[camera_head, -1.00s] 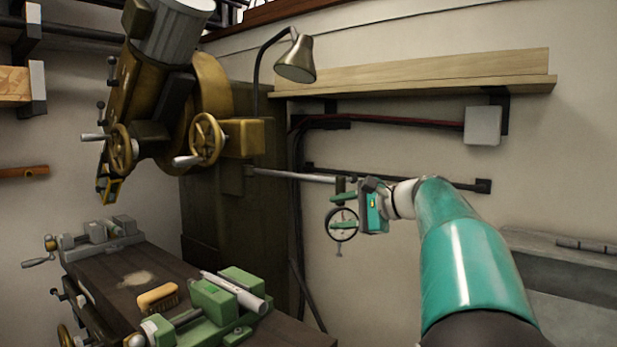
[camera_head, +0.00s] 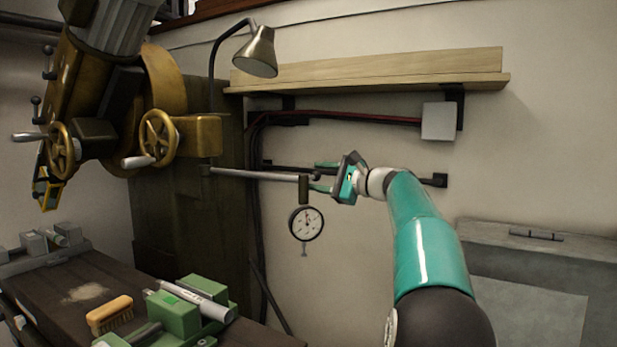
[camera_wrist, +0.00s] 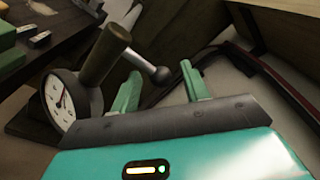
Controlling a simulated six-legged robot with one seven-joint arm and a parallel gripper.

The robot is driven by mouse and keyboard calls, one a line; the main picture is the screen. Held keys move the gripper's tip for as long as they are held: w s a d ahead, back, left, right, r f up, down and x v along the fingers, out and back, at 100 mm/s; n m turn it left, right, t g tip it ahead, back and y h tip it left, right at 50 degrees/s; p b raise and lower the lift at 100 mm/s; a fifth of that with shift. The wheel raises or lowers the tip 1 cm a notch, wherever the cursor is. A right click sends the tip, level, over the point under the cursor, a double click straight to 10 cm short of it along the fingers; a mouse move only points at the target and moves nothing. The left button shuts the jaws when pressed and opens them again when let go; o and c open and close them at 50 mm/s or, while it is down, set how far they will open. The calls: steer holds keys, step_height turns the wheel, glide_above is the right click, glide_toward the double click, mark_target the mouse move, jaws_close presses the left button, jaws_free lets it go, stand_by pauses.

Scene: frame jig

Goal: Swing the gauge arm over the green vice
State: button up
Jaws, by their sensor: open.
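The gauge arm (camera_head: 262,176) is a thin grey rod reaching right from the dark machine column. A round white dial gauge (camera_head: 306,223) hangs from a dark clamp near its right end. The green vice (camera_head: 178,312) stands on the bench to the lower left, and the gauge is right of it, not over it. My gripper (camera_head: 322,176) is open at the rod's right end, above and right of the dial. In the wrist view, the rod's rounded tip (camera_wrist: 159,75) shows near my two green fingers (camera_wrist: 161,90), with the dial (camera_wrist: 62,100) to their left. I cannot tell whether the fingers touch the rod.
A wooden brush (camera_head: 109,314) and a grey cylinder (camera_head: 190,299) lie around the vice. A lamp (camera_head: 257,52) and a wooden shelf (camera_head: 370,75) are above. A grey cabinet (camera_head: 535,255) stands right. Brass handwheels (camera_head: 158,137) project at left.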

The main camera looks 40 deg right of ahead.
steer(key=x, duration=0.3)
steer(key=shift+w, duration=0.3)
steer(key=shift+s, duration=0.15)
jaws_close()
steer(key=shift+a, duration=0.1)
